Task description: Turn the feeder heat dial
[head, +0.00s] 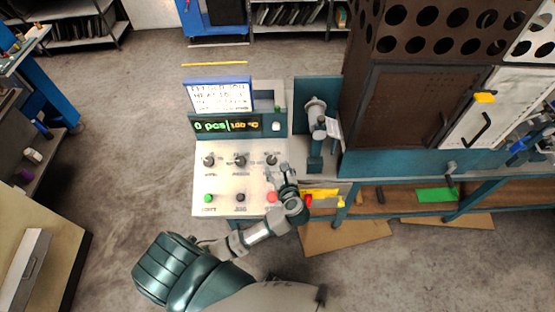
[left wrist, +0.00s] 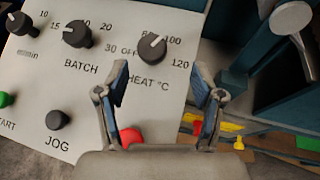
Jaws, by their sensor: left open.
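The feeder heat dial (left wrist: 152,47) is a dark knob labelled HEAT °C on the pale panel; its light mark points up and right, toward the 80–100 part of the scale. In the head view, the heat dial (head: 272,159) is the rightmost knob of the upper row. My left gripper (head: 281,172) is just below it. In the left wrist view, my left gripper (left wrist: 160,72) is open and empty, and the dial shows beyond and between the fingertips, apparently untouched. My right gripper is not in view.
The batch dial (left wrist: 78,30) is left of the heat dial. Below are the black jog button (left wrist: 58,119), a green button (head: 208,198) and a red button (left wrist: 131,136), partly hidden. A lit display (head: 227,125) stands behind the dials. A grey-headed post (head: 316,125) stands to the right.

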